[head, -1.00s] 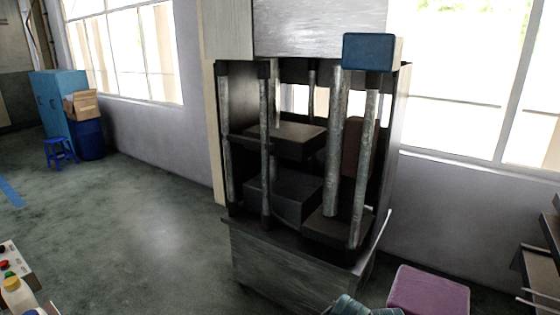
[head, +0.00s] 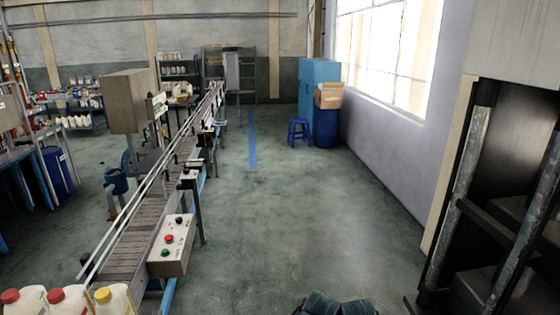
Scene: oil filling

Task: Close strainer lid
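No strainer and no strainer lid can be made out in the head view. Neither of my grippers is in view. A dark teal part at the bottom edge keeps nearly the same place in the picture, so it seems to be part of my own body.
A conveyor (head: 123,243) with a button box (head: 172,246) runs away on the left. White jugs (head: 117,300) stand at the bottom left. A dark press machine (head: 477,185) stands at the right. A blue stool (head: 299,131) and blue barrel (head: 326,128) are far back. The floor (head: 275,215) between is clear.

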